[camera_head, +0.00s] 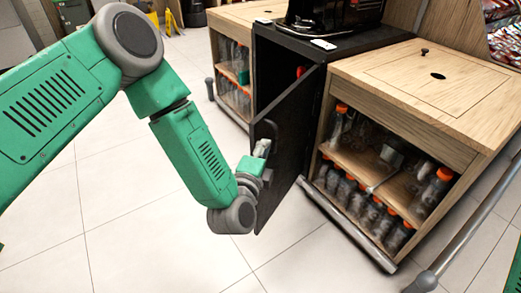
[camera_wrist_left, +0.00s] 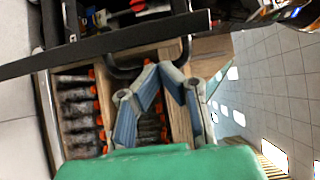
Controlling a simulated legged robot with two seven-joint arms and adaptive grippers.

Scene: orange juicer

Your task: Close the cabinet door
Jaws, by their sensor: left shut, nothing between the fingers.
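The black cabinet door (camera_head: 289,135) stands open, swung out toward me from the black cabinet between two wooden units. A dark handle (camera_head: 268,128) is on its outer face. My left gripper (camera_head: 262,148) is at the handle, on the left side of the door; it is shut and empty. In the left wrist view the gripper's fingers (camera_wrist_left: 161,68) meet close to the door's handle (camera_wrist_left: 124,73), and the door (camera_wrist_left: 90,46) shows as a dark slanted slab. Whether the fingers touch the handle I cannot tell. My right gripper is not in view.
A wooden unit (camera_head: 430,80) with shelves of orange-capped bottles (camera_head: 361,204) stands right of the door. Another wooden unit (camera_head: 232,18) is behind to the left. A black machine (camera_head: 335,12) sits on the black cabinet. A metal rail (camera_head: 345,228) runs low in front. The tiled floor at left is clear.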

